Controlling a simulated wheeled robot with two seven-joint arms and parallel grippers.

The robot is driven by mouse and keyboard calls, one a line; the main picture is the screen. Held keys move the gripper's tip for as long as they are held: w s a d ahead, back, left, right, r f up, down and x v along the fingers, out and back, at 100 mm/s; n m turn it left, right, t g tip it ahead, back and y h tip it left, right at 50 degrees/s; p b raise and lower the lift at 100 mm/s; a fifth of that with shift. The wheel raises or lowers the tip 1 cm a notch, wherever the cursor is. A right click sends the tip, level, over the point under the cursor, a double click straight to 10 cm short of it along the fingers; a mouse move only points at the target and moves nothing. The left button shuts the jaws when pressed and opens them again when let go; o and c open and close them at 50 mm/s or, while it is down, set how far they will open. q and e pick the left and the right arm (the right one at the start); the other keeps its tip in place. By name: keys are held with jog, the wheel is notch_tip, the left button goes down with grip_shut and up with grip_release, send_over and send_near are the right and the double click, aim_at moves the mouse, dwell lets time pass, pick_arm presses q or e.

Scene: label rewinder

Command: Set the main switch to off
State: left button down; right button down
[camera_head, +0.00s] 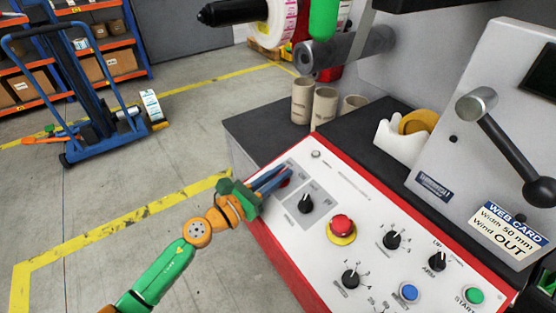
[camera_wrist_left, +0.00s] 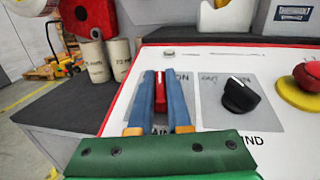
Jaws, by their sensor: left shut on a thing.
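The main switch (camera_wrist_left: 160,92) is a red handle on a grey label plate at the left end of the control panel (camera_head: 330,180). In the left wrist view the handle points away from me, roughly straight up the picture. Part of the word "ON" shows just right of the fingertips, and "AIN" shows below. My left gripper (camera_head: 283,177) is shut on the red handle, with one blue finger on each side; the fingers also show in the wrist view (camera_wrist_left: 160,78). In the head view the fingers hide most of the switch. My right gripper is not in view.
A black wind knob (camera_head: 305,204) sits just right of the switch, then a red emergency button (camera_head: 342,226) on yellow. Further black knobs and blue and green buttons lie right. Cardboard cores (camera_head: 325,105) and a tape dispenser (camera_head: 402,143) stand behind.

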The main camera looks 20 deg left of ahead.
pick_arm(q)
jog(key=n+y+p, duration=0.1)
jog(key=n+t+y, duration=0.1)
jog(key=y+p, duration=0.1)
jog(key=shift+d+r+n+p, duration=0.1)
jog(key=shift+r+n+p, duration=0.2)
jog(key=shift+n, duration=0.1)
jog(key=shift+f+n+t+y+p, duration=0.2)
jog(key=shift+n+y+p, duration=0.2)
jog(key=shift+n+y, duration=0.3)
jog(key=shift+f+n+t+y+p, duration=0.15)
jog(key=shift+n+y+p, duration=0.3)
jog(key=shift+y, duration=0.45)
jog(key=c, duration=0.9)
grip_release()
jog(key=shift+w, duration=0.1)
jog(key=shift+o, duration=0.2)
jog(key=s, duration=0.2)
jog(key=s+b, duration=0.1)
jog(key=s, duration=0.1)
jog(key=s+a, duration=0.1)
jog(key=s, duration=0.2)
jog(key=shift+s, duration=0.1)
